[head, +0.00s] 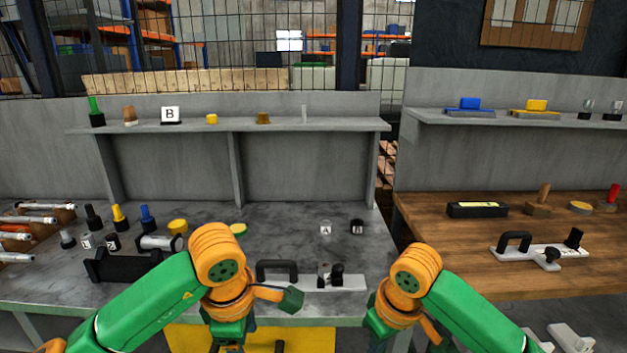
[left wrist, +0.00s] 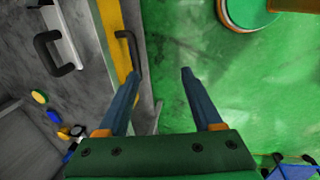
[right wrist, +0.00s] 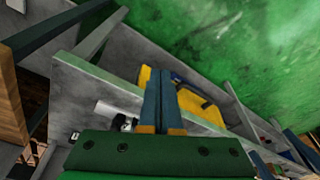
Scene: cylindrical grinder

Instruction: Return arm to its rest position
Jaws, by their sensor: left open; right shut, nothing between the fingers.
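My left arm (head: 150,302) comes in from the left in the head view, bent in front of the grey bench. In the left wrist view my left gripper (left wrist: 160,73) is open and empty, its fingers apart above the green floor near the bench edge. My right arm (head: 472,305) comes in from the lower right, bent in front of the gap between the benches. In the right wrist view my right gripper (right wrist: 160,72) is shut with nothing between its fingers. The fingertips of both grippers are hard to make out in the head view.
The grey bench (head: 290,220) holds a light fixture with a black handle (head: 277,267), near my left arm, and several small parts. A wooden bench (head: 450,220) stands at right with another handled fixture (head: 540,252). A yellow panel (head: 310,340) sits below the bench front.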

